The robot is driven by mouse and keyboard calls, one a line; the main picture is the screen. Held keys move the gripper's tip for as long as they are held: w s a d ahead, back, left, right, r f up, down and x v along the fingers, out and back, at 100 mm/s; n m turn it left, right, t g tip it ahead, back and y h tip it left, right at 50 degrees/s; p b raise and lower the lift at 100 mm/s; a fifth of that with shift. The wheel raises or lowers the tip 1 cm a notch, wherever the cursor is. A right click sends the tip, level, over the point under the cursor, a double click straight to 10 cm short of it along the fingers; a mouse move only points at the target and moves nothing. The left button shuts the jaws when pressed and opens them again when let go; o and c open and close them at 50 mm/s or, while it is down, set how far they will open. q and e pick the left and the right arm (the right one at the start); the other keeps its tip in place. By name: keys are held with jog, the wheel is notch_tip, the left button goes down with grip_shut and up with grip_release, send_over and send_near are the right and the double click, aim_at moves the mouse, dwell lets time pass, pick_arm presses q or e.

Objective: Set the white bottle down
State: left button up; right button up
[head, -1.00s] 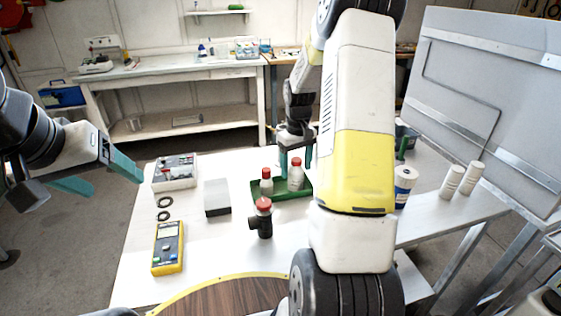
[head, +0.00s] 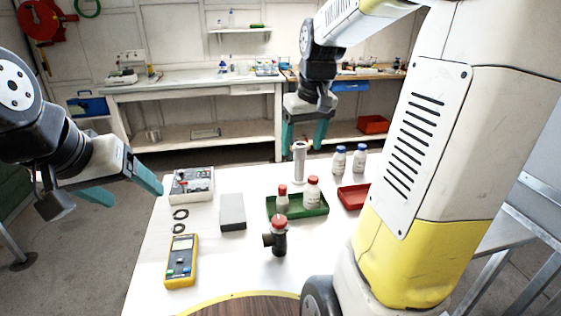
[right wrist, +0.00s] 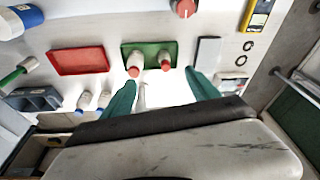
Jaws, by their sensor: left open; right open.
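Two white bottles with red caps stand upright in the green tray (head: 290,214). The larger one (head: 313,196) is on the right and the smaller one (head: 282,203) is on the left. In the right wrist view they show as the larger bottle (right wrist: 133,57) and the smaller bottle (right wrist: 164,53). My right gripper (head: 305,138) is open and empty, raised above and behind the tray, clear of both bottles. Its fingers also show in the right wrist view (right wrist: 160,82). My left gripper (head: 130,190) is open and empty at the table's left side.
A grey-white cylinder (head: 299,163) stands behind the tray, below my right gripper. Two blue-capped bottles (head: 349,159) and a red tray (head: 352,197) are to the right. A black fitting with a red knob (head: 278,240), a grey box (head: 232,212) and a yellow meter (head: 181,262) occupy the front.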

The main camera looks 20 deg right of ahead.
jog(key=s+a+r+t, duration=0.1)
jog(key=s+a, duration=0.2)
jog(key=s, duration=0.4)
jog(key=s+a+r+m+t+y, duration=0.1)
jog(key=s+a, duration=0.3)
jog(key=s, duration=0.4)
jog(key=shift+a+r+t+y, duration=0.15)
jog(key=shift+r+t+y, duration=0.15)
jog(key=shift+t, duration=0.4)
